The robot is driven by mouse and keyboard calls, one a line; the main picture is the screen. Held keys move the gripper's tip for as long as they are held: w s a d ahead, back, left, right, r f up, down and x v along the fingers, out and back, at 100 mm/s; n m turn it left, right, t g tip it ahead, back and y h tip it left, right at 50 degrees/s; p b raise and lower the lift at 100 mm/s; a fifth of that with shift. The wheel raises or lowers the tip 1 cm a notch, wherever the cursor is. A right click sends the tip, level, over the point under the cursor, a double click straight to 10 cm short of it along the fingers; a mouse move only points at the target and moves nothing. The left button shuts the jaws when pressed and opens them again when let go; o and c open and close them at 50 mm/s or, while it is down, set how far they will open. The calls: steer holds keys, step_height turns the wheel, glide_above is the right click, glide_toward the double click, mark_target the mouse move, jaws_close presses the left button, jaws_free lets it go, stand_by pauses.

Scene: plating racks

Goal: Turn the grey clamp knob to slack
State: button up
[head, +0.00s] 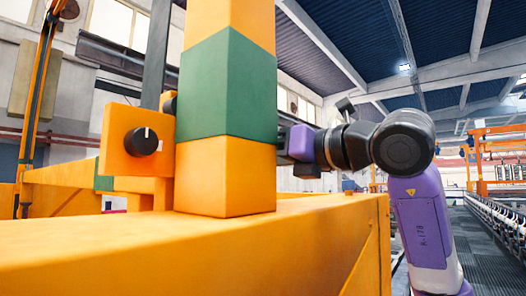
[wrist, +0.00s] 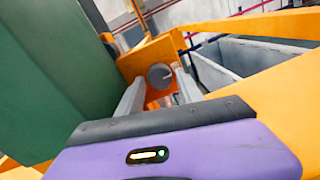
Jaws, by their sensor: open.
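In the wrist view a round grey knob (wrist: 160,76) with a pale pointer mark towards its right sits on an orange bracket (wrist: 152,52). My gripper (wrist: 159,88) is open, its two fingers to the left and right of the knob; I cannot tell whether they touch it. In the head view a dark knob (head: 142,141) with a white mark pointing up is on an orange plate (head: 115,160), left of the post. I cannot tell if it is the same knob. My gripper's purple body (head: 299,143) is right of the post there, its fingertips hidden.
An orange post with a green band (head: 225,85) stands beside my gripper; its green face (wrist: 45,80) fills the left of the wrist view. A wide orange beam (head: 200,250) runs below. A grey trough (wrist: 255,58) lies at right in the wrist view.

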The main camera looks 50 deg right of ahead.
jaws_close()
steer(key=shift+f+n+b, duration=0.15)
steer(key=shift+n+b, duration=0.25)
steer(key=shift+b, duration=0.2)
steer(key=n+b, duration=0.2)
steer(key=b, duration=0.1)
steer(key=shift+f+n, duration=0.2)
steer(key=shift+n, duration=0.2)
steer(key=n+b, duration=0.5)
steer(key=shift+n+t, duration=0.3)
steer(key=n+y+b, duration=0.1)
steer(key=n+b, duration=0.2)
steer(key=n, duration=0.1)
steer(key=shift+d+r+n, duration=0.1)
steer(key=shift+r+n, duration=0.05)
steer(key=shift+n, duration=0.25)
steer(key=n+b, duration=0.1)
steer(key=n, duration=0.3)
steer(key=shift+r+n, duration=0.1)
steer(key=shift+n, duration=0.4)
